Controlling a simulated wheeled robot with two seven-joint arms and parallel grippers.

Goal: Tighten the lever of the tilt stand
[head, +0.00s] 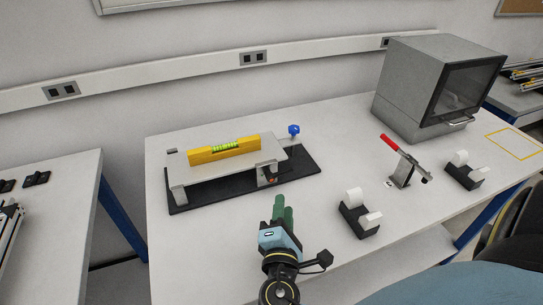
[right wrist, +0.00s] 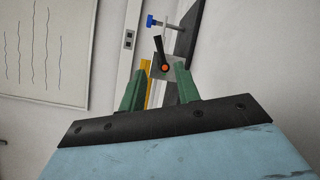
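The tilt stand has a light plate (head: 185,175) over a black base (head: 305,165). A yellow spirit level (head: 224,149) lies on the plate, and a blue knob (head: 294,129) is at its back right. The small dark lever (head: 270,168) is at the plate's front right corner. In the right wrist view the lever (right wrist: 159,48) is black, with an orange pivot end. My right gripper (head: 283,208) has green fingers and is in front of the lever, apart from it. The right wrist view shows its fingers spread and empty. My left gripper is not in view.
A red-handled toggle clamp (head: 402,165) and two black holders with white rolls (head: 358,215) (head: 463,170) stand right of the gripper. A grey box with a dark window (head: 415,85) is at the back right. The table front around the gripper is clear.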

